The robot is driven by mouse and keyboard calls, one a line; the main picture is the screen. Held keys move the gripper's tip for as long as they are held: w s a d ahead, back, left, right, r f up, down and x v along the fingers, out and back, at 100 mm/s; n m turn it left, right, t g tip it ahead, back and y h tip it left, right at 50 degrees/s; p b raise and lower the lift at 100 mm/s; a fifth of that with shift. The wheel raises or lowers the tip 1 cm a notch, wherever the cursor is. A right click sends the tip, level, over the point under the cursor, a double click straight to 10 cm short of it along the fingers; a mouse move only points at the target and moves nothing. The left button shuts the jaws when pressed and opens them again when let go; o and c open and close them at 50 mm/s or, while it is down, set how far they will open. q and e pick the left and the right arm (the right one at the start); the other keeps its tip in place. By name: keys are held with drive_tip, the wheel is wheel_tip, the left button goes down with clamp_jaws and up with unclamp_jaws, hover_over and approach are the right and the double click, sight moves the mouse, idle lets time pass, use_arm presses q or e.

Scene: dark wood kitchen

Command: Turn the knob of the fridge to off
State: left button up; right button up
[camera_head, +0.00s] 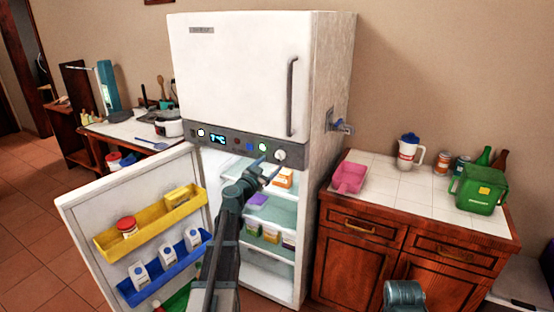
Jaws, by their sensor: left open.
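The white fridge (235,75) has its upper door shut and its lower door (85,205) swung open to the left. A dark control panel (222,147) runs between the two compartments. A round pale knob (281,155) is at the panel's right end. A display on the panel reads 7 °C, with small coloured buttons to its right. My left gripper (266,169) is open just below and left of the knob, in front of the open lower compartment. I cannot tell whether a fingertip touches the panel. My right gripper is not in view.
Yellow (106,240) and blue (127,292) door bins hold cartons and jars. The fridge shelves hold several packages. The counter at right has a pink scoop-like container (349,178), a white jug (408,154) and a green bin (479,190). Tiled floor is clear at the lower left.

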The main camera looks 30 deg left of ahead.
sight(278, 157)
use_arm(q)
drive_tip(key=w, duration=0.6)
clamp_jaws()
idle(0.4)
